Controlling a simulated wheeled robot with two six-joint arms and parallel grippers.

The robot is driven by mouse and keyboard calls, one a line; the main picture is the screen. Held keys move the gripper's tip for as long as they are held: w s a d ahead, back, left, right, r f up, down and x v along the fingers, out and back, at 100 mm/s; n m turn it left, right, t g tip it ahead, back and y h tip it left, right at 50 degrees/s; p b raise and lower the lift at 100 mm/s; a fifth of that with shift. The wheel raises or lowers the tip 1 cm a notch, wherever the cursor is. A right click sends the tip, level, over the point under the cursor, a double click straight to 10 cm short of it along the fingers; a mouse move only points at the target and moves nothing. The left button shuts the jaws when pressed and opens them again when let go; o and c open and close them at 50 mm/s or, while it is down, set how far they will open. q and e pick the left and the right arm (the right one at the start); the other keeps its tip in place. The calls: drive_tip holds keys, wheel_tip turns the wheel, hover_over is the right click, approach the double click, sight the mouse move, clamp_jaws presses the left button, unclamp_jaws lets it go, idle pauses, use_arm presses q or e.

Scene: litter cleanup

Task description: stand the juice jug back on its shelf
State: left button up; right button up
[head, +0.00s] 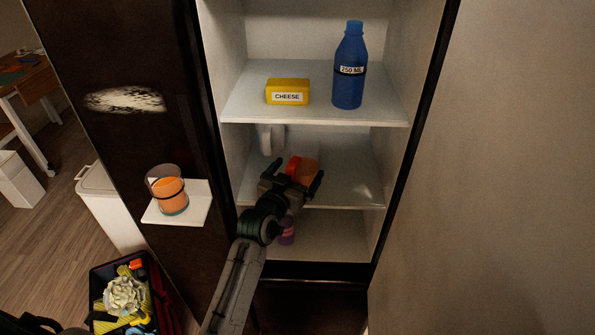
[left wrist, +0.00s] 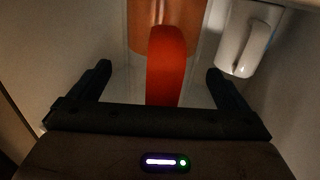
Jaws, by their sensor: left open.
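The juice jug (head: 309,172), orange with a red handle, is inside the cabinet at the middle shelf (head: 350,185), partly hidden by my left gripper (head: 294,183). In the left wrist view the jug's orange body (left wrist: 150,25) is upright, with its red handle (left wrist: 165,65) toward me. My left gripper (left wrist: 160,73) is open, its two fingers apart on either side of the handle, with gaps on both sides. The jug looks to be on the shelf, but its base is hidden. My right gripper is not in view.
A white mug (left wrist: 240,45) is close right of the jug in the wrist view. A yellow cheese box (head: 288,92) and blue bottle (head: 349,75) stand on the shelf above. A clear cup with orange contents (head: 170,195) sits on a small side shelf (head: 196,210). A purple item (head: 287,232) is below.

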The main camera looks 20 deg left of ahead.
use_arm(q)
drive_tip(key=s+a+b, duration=0.1)
drive_tip(key=s+b, duration=0.1)
drive_tip(key=s, duration=0.9)
drive_tip(key=shift+s+a, duration=0.15)
drive_tip(key=shift+s, duration=0.1)
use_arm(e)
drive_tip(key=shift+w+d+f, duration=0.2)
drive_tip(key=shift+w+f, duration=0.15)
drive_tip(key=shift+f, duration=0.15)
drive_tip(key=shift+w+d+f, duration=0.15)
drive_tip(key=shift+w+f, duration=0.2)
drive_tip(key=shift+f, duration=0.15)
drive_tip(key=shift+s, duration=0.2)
